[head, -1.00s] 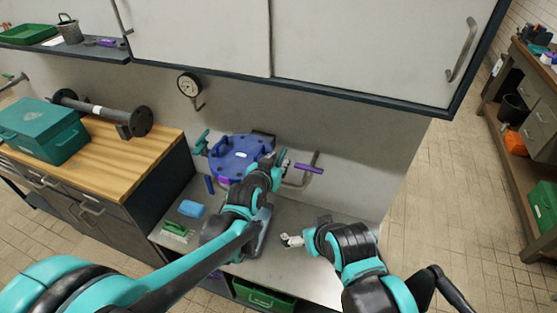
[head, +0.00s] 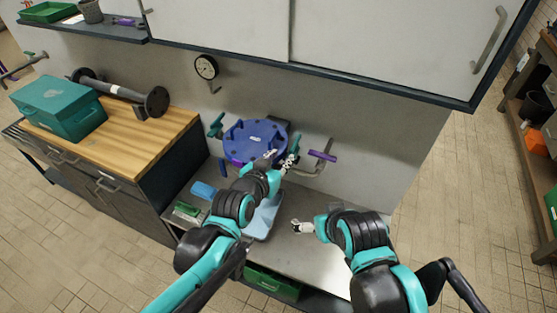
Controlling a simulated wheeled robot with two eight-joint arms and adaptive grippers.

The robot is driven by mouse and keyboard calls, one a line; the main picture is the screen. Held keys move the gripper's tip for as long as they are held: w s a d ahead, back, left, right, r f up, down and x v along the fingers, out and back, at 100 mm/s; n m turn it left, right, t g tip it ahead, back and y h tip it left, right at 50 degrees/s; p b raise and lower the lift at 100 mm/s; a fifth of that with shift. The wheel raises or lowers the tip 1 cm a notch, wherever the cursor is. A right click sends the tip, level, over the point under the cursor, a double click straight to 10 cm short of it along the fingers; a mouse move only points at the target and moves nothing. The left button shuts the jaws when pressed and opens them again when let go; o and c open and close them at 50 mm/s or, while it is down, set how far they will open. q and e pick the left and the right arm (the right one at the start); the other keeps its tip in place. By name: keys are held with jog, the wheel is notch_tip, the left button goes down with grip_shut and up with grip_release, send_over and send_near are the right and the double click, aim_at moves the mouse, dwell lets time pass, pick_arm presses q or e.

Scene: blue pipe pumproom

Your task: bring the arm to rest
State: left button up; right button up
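My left arm reaches in from the lower left. Its gripper (head: 288,164) is in front of the right edge of a blue round flange (head: 255,140) on the wall. It looks small and overlaps the pipework behind it, so I cannot make out its finger gap or any contact. My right gripper (head: 302,227), small and pale, is low over the grey bench top (head: 290,255) at its right part, pointing left. I see no object in it, and its finger gap is too small to judge.
A purple-handled pipe valve (head: 322,156) is right of the flange. A light blue tray (head: 265,218) lies under my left arm. A blue sponge (head: 203,190) and green brush (head: 187,210) lie left. A teal toolbox (head: 60,105) stands on the wooden counter. Cabinets overhang the bench.

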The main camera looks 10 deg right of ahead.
pick_arm(q)
jog(key=shift+s+a+r, duration=0.25)
jog(key=shift+s+a, duration=0.05)
jog(key=shift+s, duration=0.15)
jog(key=s+a+f+n+g+y, duration=0.1)
jog(key=s+a+f+n+y, duration=0.1)
jog(key=s+a, duration=0.3)
jog(key=s+a+f+n+g+y, duration=0.1)
jog(key=s+a, duration=0.4)
jog(key=a, duration=0.8)
jog(key=s+a+f+n+g+y, duration=0.2)
jog(key=s+a+f+n+y, duration=0.1)
jog(key=a, duration=0.6)
jog(key=shift+s+a+f+n+y, duration=0.3)
jog(key=shift+s+f+y, duration=0.3)
jog(key=shift+s, duration=0.3)
